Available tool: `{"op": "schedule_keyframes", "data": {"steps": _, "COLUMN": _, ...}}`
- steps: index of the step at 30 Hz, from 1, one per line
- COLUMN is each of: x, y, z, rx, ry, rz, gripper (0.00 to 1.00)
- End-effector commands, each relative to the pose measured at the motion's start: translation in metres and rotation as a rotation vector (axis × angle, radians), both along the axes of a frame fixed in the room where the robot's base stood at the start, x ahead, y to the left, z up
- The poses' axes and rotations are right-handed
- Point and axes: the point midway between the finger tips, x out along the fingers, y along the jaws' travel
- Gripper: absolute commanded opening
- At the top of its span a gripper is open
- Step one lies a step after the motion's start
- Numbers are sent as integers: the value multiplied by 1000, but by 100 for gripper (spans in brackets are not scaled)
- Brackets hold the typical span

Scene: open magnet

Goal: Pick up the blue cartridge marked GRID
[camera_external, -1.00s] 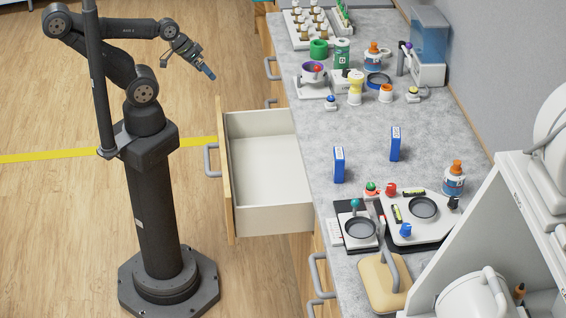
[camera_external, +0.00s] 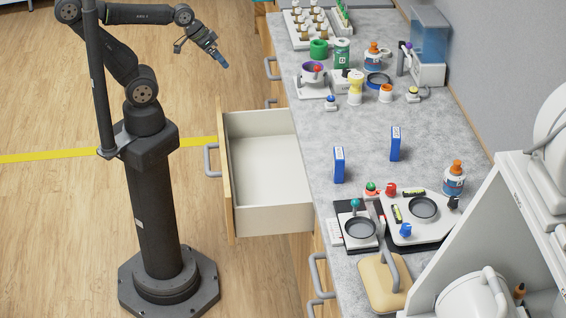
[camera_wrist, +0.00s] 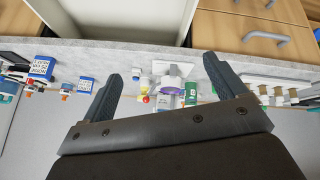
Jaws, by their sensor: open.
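Two upright blue cartridges with white label faces stand on the grey counter, a nearer left one (camera_external: 338,166) and a farther right one (camera_external: 395,144). In the wrist view one blue cartridge (camera_wrist: 42,68) shows at the far left and another (camera_wrist: 85,85) just left of my left finger. Their lettering is too small to read surely, so I cannot tell which is marked GRID. My gripper (camera_external: 222,61) is high above the floor, left of the counter and well away from both cartridges. In the wrist view its fingers (camera_wrist: 162,68) are spread wide with nothing between them.
An open, empty drawer (camera_external: 268,215) juts left from the counter (camera_external: 360,120). Trays with a round dish (camera_external: 360,229) and coloured knobs lie in front of the cartridges. A yellow-topped bottle (camera_external: 355,88) and other containers stand behind. The counter around the cartridges is mostly clear.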

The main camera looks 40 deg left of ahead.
Motion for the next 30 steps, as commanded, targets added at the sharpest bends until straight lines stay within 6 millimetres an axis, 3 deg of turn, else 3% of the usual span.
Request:
{"op": "schedule_keyframes", "data": {"steps": 6, "x": 46, "y": -68, "z": 50, "rx": 34, "ry": 8, "rz": -92, "gripper": 89}}
{"op": "schedule_keyframes", "data": {"steps": 15, "x": 96, "y": -175, "z": 91, "rx": 82, "ry": 9, "rz": -207, "gripper": 89}}
{"op": "schedule_keyframes", "data": {"steps": 23, "x": 121, "y": -279, "z": 102, "rx": 124, "ry": 3, "rz": -300, "gripper": 89}}
{"op": "schedule_keyframes", "data": {"steps": 30, "x": 126, "y": -379, "z": 92, "rx": 164, "ry": -5, "rz": -381, "gripper": 89}}
